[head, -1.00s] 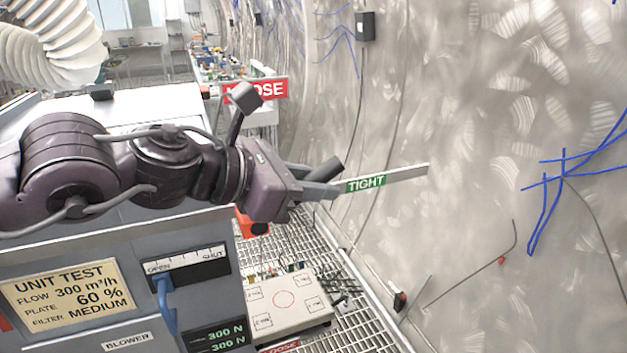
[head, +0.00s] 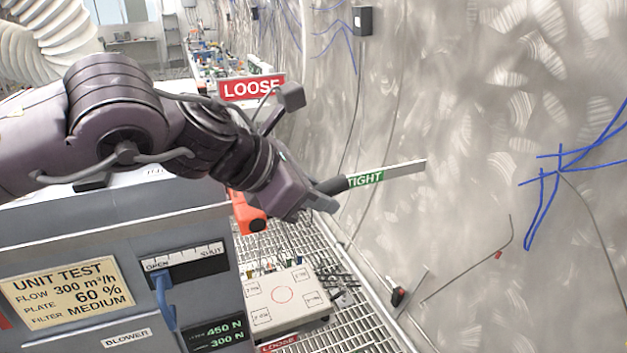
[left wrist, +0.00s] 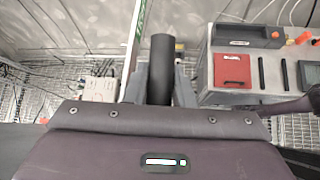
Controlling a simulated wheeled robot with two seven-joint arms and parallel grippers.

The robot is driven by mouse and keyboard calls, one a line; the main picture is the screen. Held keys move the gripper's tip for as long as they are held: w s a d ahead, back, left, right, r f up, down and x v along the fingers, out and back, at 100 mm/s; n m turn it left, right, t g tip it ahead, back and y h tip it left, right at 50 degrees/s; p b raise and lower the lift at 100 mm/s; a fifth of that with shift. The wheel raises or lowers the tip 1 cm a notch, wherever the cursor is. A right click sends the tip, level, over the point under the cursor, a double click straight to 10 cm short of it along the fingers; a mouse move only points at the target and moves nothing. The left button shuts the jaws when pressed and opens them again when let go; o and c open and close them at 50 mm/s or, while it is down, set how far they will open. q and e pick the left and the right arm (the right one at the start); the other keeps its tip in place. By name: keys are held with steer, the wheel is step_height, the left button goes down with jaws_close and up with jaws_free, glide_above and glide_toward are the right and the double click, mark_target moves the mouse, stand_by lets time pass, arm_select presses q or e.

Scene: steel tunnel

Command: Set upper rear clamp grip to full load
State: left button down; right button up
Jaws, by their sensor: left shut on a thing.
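My left gripper (head: 322,196) reaches over the grey unit from the left and is shut on a black handle (head: 334,184). In the left wrist view the black handle (left wrist: 161,62) stands between the two fingers. A pale bar with a green TIGHT label (head: 366,179) lies beyond the handle. A red LOOSE sign (head: 252,88) is behind my wrist. The display (head: 218,335) on the unit's front reads 450 N above 300 N. The clamp body is hidden behind my arm. My right gripper is not in view.
The grey unit (head: 110,240) carries a yellow UNIT TEST plate (head: 66,285) and a blue lever (head: 165,297) at OPEN. A white box (head: 286,300) stands on the grating. An orange part (head: 249,213) is under my forearm. The curved steel wall (head: 480,130) is at right.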

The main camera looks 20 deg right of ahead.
arm_select(q)
step_height(320, 180, down, 2)
steer(key=y+p, duration=0.2)
steer(key=y, duration=0.1)
steer(key=shift+f, duration=0.1)
steer(key=shift+s+f+y+p, duration=0.3)
steer(key=shift+f+y, duration=0.2)
steer(key=shift+f, duration=0.25)
steer(key=c, duration=1.5)
jaws_free()
steer(key=shift+o, duration=1.3)
steer(key=shift+w, duration=0.2)
steer(key=shift+d+r, duration=0.1)
steer(key=shift+r, duration=0.1)
steer(key=shift+r, duration=0.15)
